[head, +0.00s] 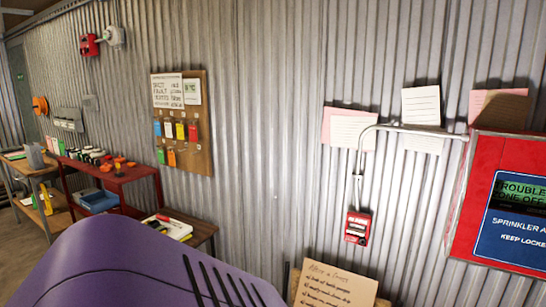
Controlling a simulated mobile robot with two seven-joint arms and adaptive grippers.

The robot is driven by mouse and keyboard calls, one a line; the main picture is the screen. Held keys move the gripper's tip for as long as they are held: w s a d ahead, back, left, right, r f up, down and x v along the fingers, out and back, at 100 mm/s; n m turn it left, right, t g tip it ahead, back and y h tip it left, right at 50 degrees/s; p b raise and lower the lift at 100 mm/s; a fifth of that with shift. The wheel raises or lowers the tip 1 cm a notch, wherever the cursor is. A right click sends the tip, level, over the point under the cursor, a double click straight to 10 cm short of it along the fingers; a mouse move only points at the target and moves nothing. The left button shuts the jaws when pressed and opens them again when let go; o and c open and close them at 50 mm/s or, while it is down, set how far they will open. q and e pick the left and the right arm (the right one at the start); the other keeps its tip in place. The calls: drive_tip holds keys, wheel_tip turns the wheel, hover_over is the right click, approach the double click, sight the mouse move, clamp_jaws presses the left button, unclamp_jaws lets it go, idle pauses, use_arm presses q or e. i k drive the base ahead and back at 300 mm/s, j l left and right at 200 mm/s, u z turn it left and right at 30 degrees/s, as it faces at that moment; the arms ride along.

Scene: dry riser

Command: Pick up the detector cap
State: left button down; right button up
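I cannot clearly make out a detector cap. Several small orange pieces (107,167) lie on top of a red shelf unit (130,178) at the left, beside several small black and white items (86,154). They are too small to tell whether one is the cap. Neither of my grippers is in view.
A low table (200,232) with a white, red and black item stands right of the red shelf. A wooden bench (30,170) is farther left. A red cabinet (466,215) and red call point (357,228) are on the corrugated wall. A purple surface blocks the lower left.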

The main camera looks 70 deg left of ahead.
sight(107, 168)
drive_tip(key=u, duration=4.1)
drive_tip(key=i+j+u, duration=0.1)
drive_tip(key=j, duration=0.2)
drive_tip(key=i+j, duration=0.1)
drive_tip(key=j, duration=0.2)
drive_tip(key=j+u, duration=0.15)
drive_tip(key=j, duration=0.15)
drive_tip(key=i+j+u, duration=0.15)
drive_tip(key=i+j, duration=0.3)
drive_tip(key=i+j+u, duration=0.2)
drive_tip(key=i+j, duration=0.2)
drive_tip(key=i, duration=0.15)
drive_tip(key=i+z, duration=0.15)
drive_tip(key=i, duration=0.35)
drive_tip(key=i+j+z, duration=0.15)
drive_tip(key=i, duration=0.4)
drive_tip(key=i+j+z, duration=0.15)
drive_tip(key=i, duration=0.35)
drive_tip(key=i+l+z, duration=0.1)
drive_tip(key=i+z, duration=0.4)
drive_tip(key=i, duration=0.2)
drive_tip(key=i+j+z, duration=0.15)
drive_tip(key=i+z, duration=0.35)
drive_tip(key=i, duration=0.2)
